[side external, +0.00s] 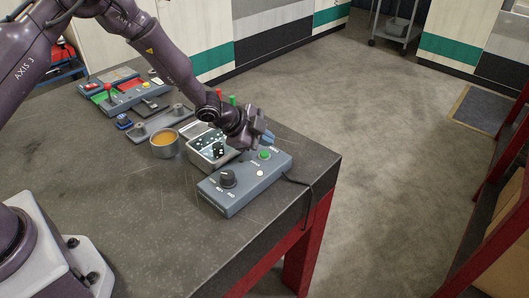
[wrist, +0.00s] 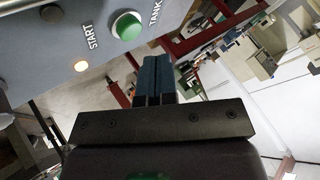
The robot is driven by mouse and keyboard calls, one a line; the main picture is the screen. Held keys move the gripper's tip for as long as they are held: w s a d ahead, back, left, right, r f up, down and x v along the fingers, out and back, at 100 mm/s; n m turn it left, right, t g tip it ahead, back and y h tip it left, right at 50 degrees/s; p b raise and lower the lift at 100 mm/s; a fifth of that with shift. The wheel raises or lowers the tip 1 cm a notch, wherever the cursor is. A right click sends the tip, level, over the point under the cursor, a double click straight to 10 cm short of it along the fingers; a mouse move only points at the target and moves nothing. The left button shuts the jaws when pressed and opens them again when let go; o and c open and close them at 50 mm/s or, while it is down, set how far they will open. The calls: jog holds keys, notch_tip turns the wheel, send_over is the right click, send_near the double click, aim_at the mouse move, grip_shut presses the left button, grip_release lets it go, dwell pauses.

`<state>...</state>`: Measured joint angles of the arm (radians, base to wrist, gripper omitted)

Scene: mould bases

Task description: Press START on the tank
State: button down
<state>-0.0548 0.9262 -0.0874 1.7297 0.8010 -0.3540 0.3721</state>
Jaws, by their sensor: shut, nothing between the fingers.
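The tank control box (side external: 240,184) is a grey-blue box near the table's right corner, with a dark knob, a pale lit lamp and a green button. The green START button (side external: 264,155) is on its top near the far end. In the wrist view the green button (wrist: 126,26) sits between the words START and TANK, with the glowing lamp (wrist: 82,66) beside it. My gripper (side external: 266,137) is shut and empty, close to the far end of the box near the green button. Its blue-grey fingers (wrist: 157,75) show in the wrist view, apart from the button.
A metal tray with black dice (side external: 219,149) is just behind the box, and a round cup with orange contents (side external: 164,141) is left of it. More control panels (side external: 112,92) stand farther back. A cable (side external: 305,188) runs off the table edge (side external: 325,180). The front table surface is clear.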

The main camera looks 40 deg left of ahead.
aim_at(263, 154)
jog(key=shift+r, duration=2.05)
jog(key=shift+s+a+f, duration=0.1)
jog(key=shift+a+f, duration=0.1)
jog(key=s+a+f+n+g+y, duration=0.1)
jog(key=s+a+f+n+y, duration=0.1)
jog(key=s, duration=0.1)
jog(key=shift+a+g, duration=0.15)
jog(key=shift+g, duration=0.25)
jog(key=s+a+r+n+y, duration=0.1)
jog(key=s+r+n, duration=0.5)
jog(key=s+r, duration=0.6)
jog(key=s+a+r+n+g, duration=0.1)
jog(key=s+r+n, duration=0.4)
jog(key=s+r, duration=0.8)
jog(key=shift+s+a+r+n+y, duration=0.3)
jog(key=shift+s+a+n+y, duration=0.15)
jog(key=shift+s, duration=2.25)
